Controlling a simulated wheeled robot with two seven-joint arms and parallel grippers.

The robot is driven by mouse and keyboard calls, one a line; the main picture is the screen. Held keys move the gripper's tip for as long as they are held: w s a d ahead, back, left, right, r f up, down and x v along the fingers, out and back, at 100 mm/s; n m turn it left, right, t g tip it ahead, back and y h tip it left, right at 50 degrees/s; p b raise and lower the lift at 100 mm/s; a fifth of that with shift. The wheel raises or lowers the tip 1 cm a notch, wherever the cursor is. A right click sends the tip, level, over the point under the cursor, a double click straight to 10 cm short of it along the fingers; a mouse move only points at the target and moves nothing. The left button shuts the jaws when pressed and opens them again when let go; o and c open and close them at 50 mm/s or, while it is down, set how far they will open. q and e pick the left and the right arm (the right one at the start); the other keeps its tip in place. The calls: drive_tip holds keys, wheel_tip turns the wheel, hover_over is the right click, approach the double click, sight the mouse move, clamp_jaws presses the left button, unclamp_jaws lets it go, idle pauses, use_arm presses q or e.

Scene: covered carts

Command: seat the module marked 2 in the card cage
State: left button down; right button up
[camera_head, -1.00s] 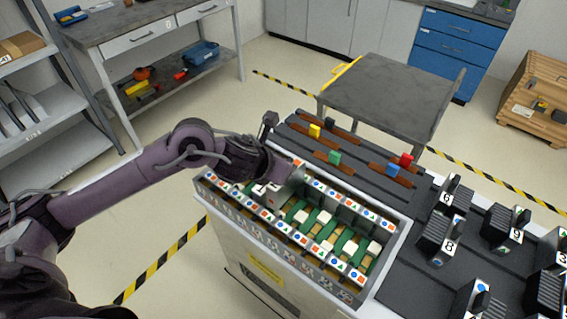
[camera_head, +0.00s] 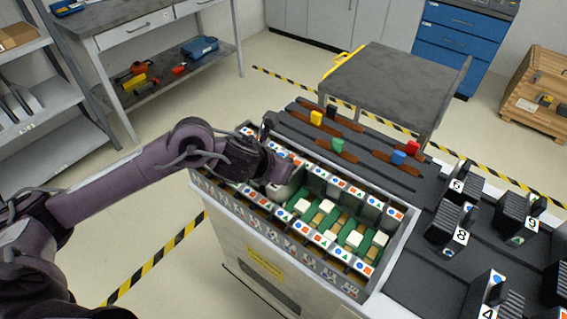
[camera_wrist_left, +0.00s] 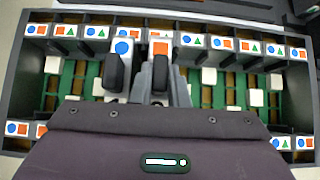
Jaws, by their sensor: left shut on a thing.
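The card cage (camera_head: 405,232) is an open box with rows of labels marked with coloured shapes and a green board inside. My left gripper (camera_head: 280,178) is over its left part. In the left wrist view the gripper (camera_wrist_left: 163,84) is shut on the dark handle of a module (camera_wrist_left: 160,72). An orange square label shows just beyond that handle. Another dark handle (camera_wrist_left: 117,72) stands close to its left, by a blue circle label. The held module's number and lower edge are hidden, so I cannot tell how deep it sits. My right gripper is not in view.
Black modules, including ones marked 8 (camera_head: 453,229) and 9 (camera_head: 513,212), stand on the dark cart top to the right. Yellow, green, blue and red blocks (camera_head: 412,149) sit on brown strips behind the cage. A grey cart (camera_head: 395,80) stands beyond.

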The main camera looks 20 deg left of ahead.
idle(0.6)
use_arm(q)
drive_tip(key=c, duration=1.3)
unclamp_jaws()
drive_tip(key=shift+f, duration=0.1)
drive_tip(key=v, duration=0.8)
drive_tip(key=shift+d+f, duration=0.1)
